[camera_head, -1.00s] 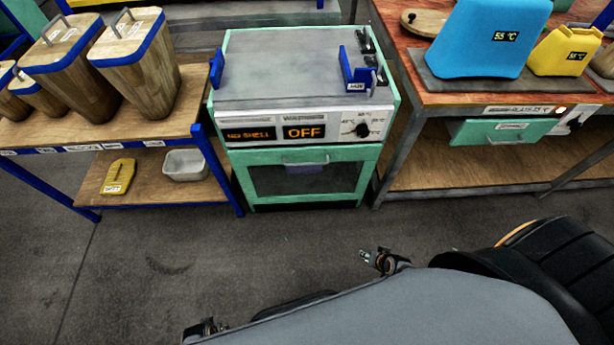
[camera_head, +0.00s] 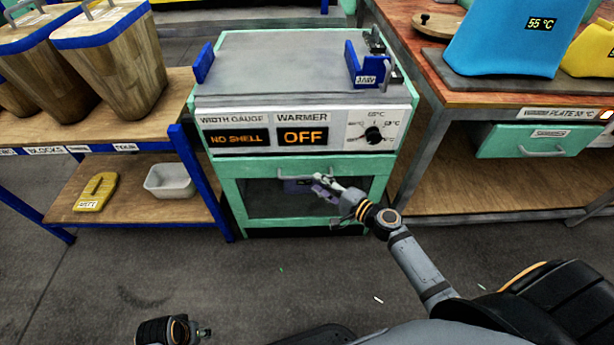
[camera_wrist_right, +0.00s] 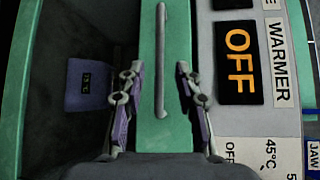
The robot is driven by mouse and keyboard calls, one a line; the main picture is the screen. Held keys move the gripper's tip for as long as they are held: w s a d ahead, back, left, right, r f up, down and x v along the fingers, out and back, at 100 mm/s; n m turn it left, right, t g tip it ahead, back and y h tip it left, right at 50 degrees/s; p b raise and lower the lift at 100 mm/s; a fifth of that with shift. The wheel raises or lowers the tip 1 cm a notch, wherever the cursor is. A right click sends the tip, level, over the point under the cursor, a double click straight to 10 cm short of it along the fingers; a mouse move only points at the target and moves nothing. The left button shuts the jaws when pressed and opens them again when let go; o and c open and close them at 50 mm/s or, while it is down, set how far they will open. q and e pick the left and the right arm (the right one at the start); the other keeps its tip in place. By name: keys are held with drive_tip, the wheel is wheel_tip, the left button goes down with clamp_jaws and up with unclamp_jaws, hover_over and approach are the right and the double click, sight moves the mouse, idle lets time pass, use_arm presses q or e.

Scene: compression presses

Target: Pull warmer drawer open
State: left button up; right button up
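The warmer (camera_head: 300,75) is a green-framed cabinet with a grey top and a display reading OFF. Its drawer (camera_head: 245,170) is the green front with a dark window below the panel, and it looks flush with the cabinet. The drawer's bar handle (camera_wrist_right: 160,45) runs along the green rail in the right wrist view. My right gripper (camera_head: 322,186) is in front of the drawer; in the wrist view its fingers (camera_wrist_right: 160,75) are spread, one on each side of the handle, not closed on it. My left gripper (camera_head: 203,333) is low at the left, its fingers unclear.
A purple item with a small display (camera_wrist_right: 85,85) shows behind the drawer window. A wooden shelf with a white bin (camera_head: 170,182) and yellow block (camera_head: 96,192) stands left. A bench with another green drawer (camera_head: 540,140) stands right.

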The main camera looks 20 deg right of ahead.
sight(307, 177)
drive_tip(key=x, duration=0.5)
drive_tip(key=shift+w+a+f, duration=0.1)
drive_tip(key=shift+w+a, duration=0.05)
drive_tip(key=shift+w, duration=0.2)
drive_tip(key=shift+c, duration=0.3)
clamp_jaws()
